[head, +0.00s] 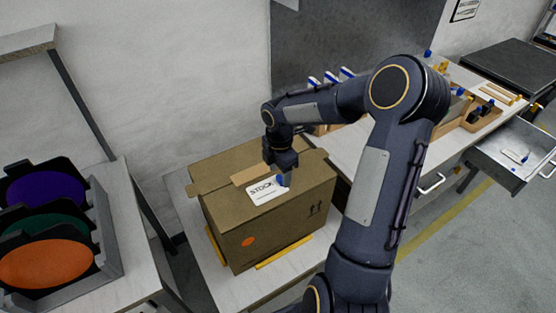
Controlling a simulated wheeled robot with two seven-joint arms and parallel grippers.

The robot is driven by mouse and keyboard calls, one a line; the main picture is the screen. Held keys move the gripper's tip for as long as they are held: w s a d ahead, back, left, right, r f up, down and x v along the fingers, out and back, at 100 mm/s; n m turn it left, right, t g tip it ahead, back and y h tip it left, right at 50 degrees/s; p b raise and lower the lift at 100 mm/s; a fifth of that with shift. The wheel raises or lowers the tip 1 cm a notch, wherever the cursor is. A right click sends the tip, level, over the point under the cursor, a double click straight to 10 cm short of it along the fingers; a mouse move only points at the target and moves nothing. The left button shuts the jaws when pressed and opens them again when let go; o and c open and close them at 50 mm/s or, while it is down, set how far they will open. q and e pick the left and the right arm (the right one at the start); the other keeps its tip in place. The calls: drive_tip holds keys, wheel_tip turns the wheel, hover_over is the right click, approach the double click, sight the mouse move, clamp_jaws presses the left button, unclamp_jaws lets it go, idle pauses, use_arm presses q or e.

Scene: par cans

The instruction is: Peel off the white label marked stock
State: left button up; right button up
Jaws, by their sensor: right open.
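The white label (261,191) marked STOCK lies on the top of a brown cardboard box (232,220). My right gripper (281,180) points down at the label's right end, with a blue fingertip showing there. It is open. I cannot tell whether the fingers touch the label, and the gripper hides its right end. My left gripper is not in view.
The box stands on a pale table with yellow strips (285,252) by its base. A grey rack (108,240) with purple, green and orange discs stands at the left. A workbench with an open drawer (510,155) is at the right.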

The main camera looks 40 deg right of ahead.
drive_tip(key=shift+f, duration=1)
drive_tip(key=shift+c, duration=0.2)
